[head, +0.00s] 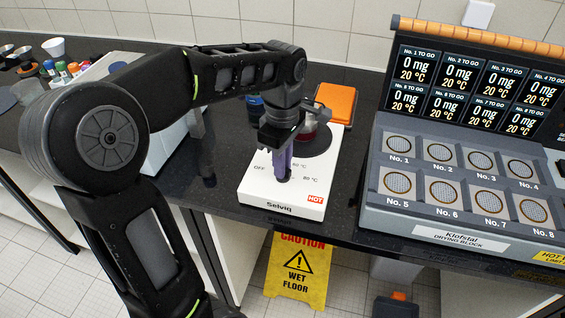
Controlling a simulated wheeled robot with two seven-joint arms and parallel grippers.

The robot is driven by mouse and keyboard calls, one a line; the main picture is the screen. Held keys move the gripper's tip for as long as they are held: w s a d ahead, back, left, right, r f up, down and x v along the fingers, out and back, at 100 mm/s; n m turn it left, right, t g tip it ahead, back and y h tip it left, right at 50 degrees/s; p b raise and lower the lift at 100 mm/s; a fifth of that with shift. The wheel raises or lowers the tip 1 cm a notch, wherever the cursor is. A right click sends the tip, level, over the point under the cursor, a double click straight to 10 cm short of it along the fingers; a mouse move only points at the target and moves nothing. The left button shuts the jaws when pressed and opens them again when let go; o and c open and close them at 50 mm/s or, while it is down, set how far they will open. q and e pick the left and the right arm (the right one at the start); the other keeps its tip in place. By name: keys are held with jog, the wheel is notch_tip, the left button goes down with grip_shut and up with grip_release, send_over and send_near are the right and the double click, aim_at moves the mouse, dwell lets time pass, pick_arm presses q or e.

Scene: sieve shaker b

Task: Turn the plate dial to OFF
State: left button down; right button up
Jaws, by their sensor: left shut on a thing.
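A white hot plate (256,196) labelled "Selviq" stands near the front edge of the dark bench. Its front panel shows the marks OFF and 80 °C and a red HOT label (315,199). My left gripper (283,175) reaches down from above with purple fingers and is shut on the plate dial at the middle of the panel. The fingers hide the dial, so its pointer cannot be read. A small vessel with red contents stands on the dark round heating top (318,143), partly behind the gripper. My right gripper is not in view.
A grey drying block (455,215) with numbered wells and displays fills the right side. An orange item (338,101) lies behind the plate. Bottles and racks stand at the far left. A yellow wet floor sign (298,270) stands below the bench edge.

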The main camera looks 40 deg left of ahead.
pick_arm(q)
jog(key=c, duration=1.4)
grip_release()
jog(key=shift+c, duration=0.2)
jog(key=shift+r, duration=0.15)
jog(key=shift+r, duration=0.35)
notch_tip(320, 180, up, 6)
jog(key=shift+f+p, duration=0.15)
jog(key=shift+p, duration=0.35)
jog(key=shift+r+p, duration=0.3)
jog(key=shift+r, duration=0.3)
jog(key=shift+f, duration=0.1)
